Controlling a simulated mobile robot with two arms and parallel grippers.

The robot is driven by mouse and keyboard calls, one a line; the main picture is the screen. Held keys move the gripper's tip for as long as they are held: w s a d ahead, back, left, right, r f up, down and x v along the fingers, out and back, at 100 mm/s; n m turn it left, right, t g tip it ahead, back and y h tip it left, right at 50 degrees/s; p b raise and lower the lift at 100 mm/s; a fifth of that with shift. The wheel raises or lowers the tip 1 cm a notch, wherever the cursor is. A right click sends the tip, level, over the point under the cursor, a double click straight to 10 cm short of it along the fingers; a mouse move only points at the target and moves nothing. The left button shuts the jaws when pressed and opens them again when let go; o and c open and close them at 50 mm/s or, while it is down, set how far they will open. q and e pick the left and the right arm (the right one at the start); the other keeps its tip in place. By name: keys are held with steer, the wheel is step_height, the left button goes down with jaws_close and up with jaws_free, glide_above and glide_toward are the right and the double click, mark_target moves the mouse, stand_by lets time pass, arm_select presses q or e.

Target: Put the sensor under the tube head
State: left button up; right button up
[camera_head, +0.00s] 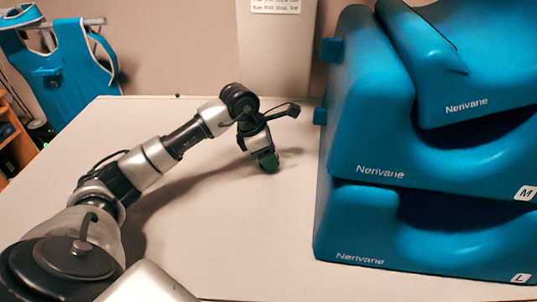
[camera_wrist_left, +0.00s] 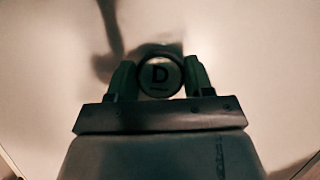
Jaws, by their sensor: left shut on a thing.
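My left gripper (camera_head: 268,162) hangs at the end of my left arm, pointing down over the middle of the pale table. I see no tube head. My right gripper is not in view.
A pale upright panel with a label (camera_head: 275,50) stands behind the table. A blue apron (camera_head: 60,70) hangs at the far left. The table's middle and front are clear.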

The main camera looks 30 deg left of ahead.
arm_select(q)
steer(key=shift+f, duration=0.35)
steer(key=o, duration=1)
steer(key=shift+c, duration=0.2)
steer(key=shift+r, duration=0.1)
steer(key=v, duration=1.2)
steer(key=shift+s, duration=0.1)
